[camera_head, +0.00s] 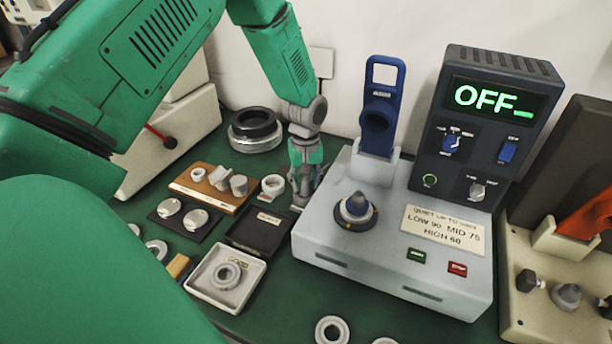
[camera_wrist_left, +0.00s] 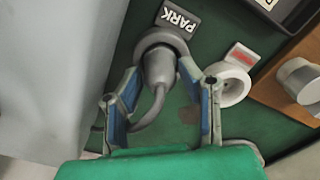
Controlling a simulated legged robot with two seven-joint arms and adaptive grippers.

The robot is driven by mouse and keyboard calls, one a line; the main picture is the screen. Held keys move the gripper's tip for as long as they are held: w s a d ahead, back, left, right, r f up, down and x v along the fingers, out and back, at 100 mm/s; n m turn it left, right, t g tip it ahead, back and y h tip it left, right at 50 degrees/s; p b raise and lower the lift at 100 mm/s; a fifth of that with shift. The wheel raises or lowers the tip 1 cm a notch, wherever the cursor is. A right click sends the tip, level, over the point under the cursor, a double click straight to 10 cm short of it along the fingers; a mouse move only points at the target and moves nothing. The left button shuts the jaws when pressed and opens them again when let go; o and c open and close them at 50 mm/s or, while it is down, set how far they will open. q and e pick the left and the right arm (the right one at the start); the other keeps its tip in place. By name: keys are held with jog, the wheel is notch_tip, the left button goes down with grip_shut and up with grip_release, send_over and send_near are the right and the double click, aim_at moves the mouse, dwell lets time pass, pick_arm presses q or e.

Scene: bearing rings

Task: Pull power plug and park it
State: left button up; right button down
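The grey power plug (camera_wrist_left: 160,70) sits in the round grey holder (camera_wrist_left: 158,42) with the "PARK" label (camera_wrist_left: 177,18) in the left wrist view. Its grey cable (camera_wrist_left: 152,115) curls down between my fingers. A white round socket (camera_wrist_left: 233,84) with a red label is beside it and empty; it also shows in the head view (camera_head: 273,185). My left gripper (camera_wrist_left: 160,78) is open, with its blue-padded fingers on either side of the plug and small gaps visible. In the head view my left gripper (camera_head: 303,190) points down left of the grey machine and mostly hides the plug. My right gripper is out of view.
The grey machine (camera_head: 390,245) stands close to my left gripper; its display (camera_head: 498,98) reads "OFF_". A wooden board (camera_head: 207,187) with metal parts, a black tray (camera_head: 259,232), a white tray (camera_head: 226,278) and a dark ring stack (camera_head: 255,130) lie to the left.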

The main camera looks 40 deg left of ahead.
aim_at(305, 180)
pick_arm(q)
notch_tip(305, 180, up, 11)
jog(key=p, duration=0.9)
jog(key=shift+p, duration=0.3)
jog(key=shift+s, duration=0.1)
dwell(0.4)
